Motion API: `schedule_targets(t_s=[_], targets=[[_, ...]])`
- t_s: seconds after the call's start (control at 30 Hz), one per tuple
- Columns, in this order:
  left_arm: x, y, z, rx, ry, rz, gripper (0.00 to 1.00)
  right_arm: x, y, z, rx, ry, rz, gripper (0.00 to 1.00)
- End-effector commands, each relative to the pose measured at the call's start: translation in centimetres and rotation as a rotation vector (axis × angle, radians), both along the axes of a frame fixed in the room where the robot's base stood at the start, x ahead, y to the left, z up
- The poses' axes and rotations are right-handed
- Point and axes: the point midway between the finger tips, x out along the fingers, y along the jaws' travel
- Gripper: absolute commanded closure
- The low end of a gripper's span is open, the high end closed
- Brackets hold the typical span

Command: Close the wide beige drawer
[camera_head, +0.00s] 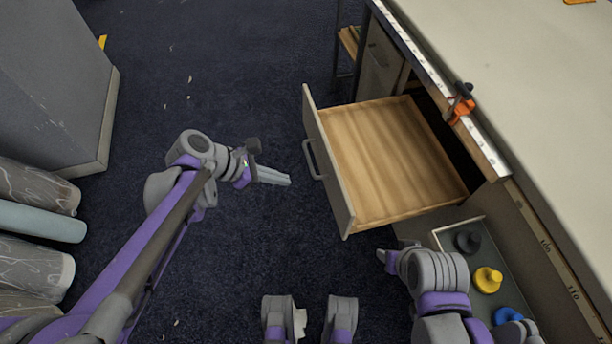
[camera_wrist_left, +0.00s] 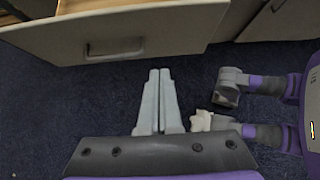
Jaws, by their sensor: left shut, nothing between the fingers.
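The wide beige drawer (camera_head: 385,165) stands pulled out from under the table, its wooden inside empty. Its front panel, with a grey bar handle (camera_head: 312,160), faces left in the head view. In the left wrist view the drawer front (camera_wrist_left: 190,30) and its handle (camera_wrist_left: 114,47) are at the top. My left gripper (camera_head: 287,180) is shut and empty, a little to the left of the handle and apart from it. Its fingertips (camera_wrist_left: 160,74) point toward the drawer front in the wrist view. My right arm shows at the bottom right of the head view; its fingers are not clearly seen.
The long table (camera_head: 530,90) has a ruler edge with an orange clamp (camera_head: 461,104). A tray (camera_head: 452,224) with black, yellow and blue knobs is below the drawer in the head view. Rolled cloths (camera_head: 35,222) and a grey cabinet (camera_head: 50,75) stand left. Blue carpet between is free.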

Motion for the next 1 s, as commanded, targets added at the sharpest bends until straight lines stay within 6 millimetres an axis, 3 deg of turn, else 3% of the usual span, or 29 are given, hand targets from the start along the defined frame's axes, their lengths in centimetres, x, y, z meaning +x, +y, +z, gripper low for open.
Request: schedule_targets(t_s=[0.5, 0.7, 1.0], targets=[[2.0, -6.7, -7.0, 0.001, -0.001, -0.006, 1.00, 0.2, 0.0, -3.1, 0.000, 0.011, 0.000, 0.48], [2.9, -9.3, -6.7, 0.003, -0.003, -0.006, 1.00, 0.2, 0.0, -3.3, 0.000, 0.012, 0.000, 0.48], [3.2, -10.3, -6.6, 0.003, -0.003, -0.002, 1.00, 0.3, 0.0, -3.4, 0.000, 0.012, 0.000, 0.48]])
